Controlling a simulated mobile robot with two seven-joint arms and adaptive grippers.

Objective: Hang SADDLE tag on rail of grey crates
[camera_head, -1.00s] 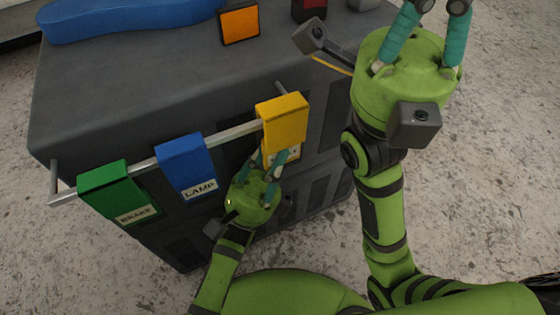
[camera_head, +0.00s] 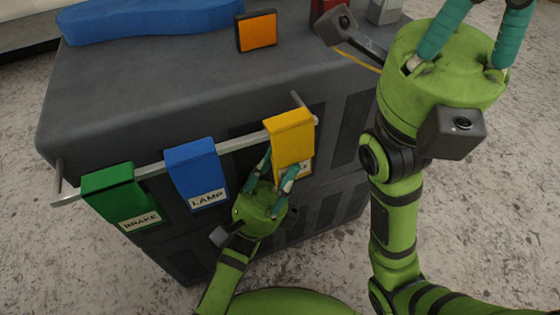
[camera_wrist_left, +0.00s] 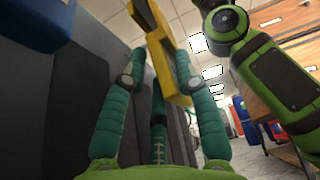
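The yellow tag (camera_head: 291,136) hangs over the right end of the rail (camera_head: 240,144) on the grey crates (camera_head: 95,95). Its label is mostly hidden by a finger, so I cannot read it. My left gripper (camera_head: 276,170) is at the tag's lower end, below the rail. In the left wrist view its teal fingers (camera_wrist_left: 165,75) are spread apart, with the yellow tag (camera_wrist_left: 165,50) between and above them, close to the right finger; contact is unclear. My right gripper (camera_head: 475,28) is raised right of the crates, fingers wide apart and empty, tips out of frame.
The blue LAMP tag (camera_head: 195,168) and green BRAKE tag (camera_head: 115,195) hang further left on the rail. On the crate top lie a blue piece (camera_head: 150,18), an orange-faced block (camera_head: 257,32) and a red block (camera_head: 328,12). Speckled floor lies clear to the right.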

